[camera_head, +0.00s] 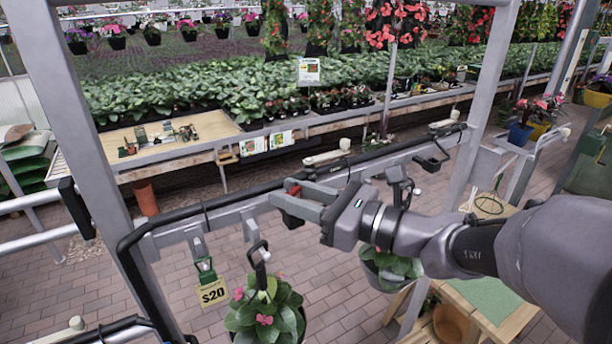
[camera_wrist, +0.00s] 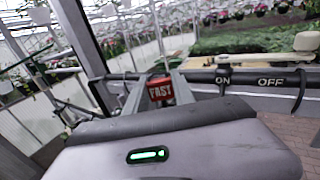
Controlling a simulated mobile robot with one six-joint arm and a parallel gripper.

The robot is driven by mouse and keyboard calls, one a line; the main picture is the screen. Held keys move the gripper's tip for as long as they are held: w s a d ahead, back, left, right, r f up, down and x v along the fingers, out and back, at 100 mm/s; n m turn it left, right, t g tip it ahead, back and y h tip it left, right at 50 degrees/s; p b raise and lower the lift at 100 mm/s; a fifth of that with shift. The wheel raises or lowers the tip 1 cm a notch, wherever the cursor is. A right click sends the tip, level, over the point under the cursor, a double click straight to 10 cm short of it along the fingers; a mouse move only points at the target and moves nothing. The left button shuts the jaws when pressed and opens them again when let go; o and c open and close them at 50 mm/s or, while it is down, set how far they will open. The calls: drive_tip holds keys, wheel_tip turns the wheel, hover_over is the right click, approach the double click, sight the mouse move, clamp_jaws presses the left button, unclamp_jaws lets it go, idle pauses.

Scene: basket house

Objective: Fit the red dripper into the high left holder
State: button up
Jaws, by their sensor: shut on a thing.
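My gripper (camera_head: 283,197) is shut on the red dripper (camera_head: 296,189), a small red block between its two grey fingers. In the wrist view the dripper (camera_wrist: 160,90) carries the word "FAST" and sits between the fingertips, close to the black pipe (camera_wrist: 240,78) marked "ON" and "OFF". In the head view the gripper is over the grey rail, near the black pipe (camera_head: 175,218). I cannot make out the high left holder; my gripper may hide it. Whether the dripper touches the pipe or a holder I cannot tell.
A hanging plant (camera_head: 262,315) and a "$20" tag (camera_head: 213,292) hang below the rail. Another hanging plant (camera_head: 398,268) is partly behind my arm. A grey post (camera_head: 85,120) stands at the left. Cream levers (camera_head: 328,156) sit along the pipe. A wooden bench (camera_head: 190,130) is behind.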

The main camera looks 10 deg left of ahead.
drive_tip(key=shift+f+b, duration=0.45)
drive_tip(key=shift+f, duration=0.25)
drive_tip(key=o, duration=1)
drive_tip(key=shift+o, duration=0.2)
drive_tip(key=b+v, duration=0.3)
drive_tip(key=v, duration=1.4)
drive_tip(key=shift+d, duration=0.15)
drive_tip(key=shift+s, duration=0.1)
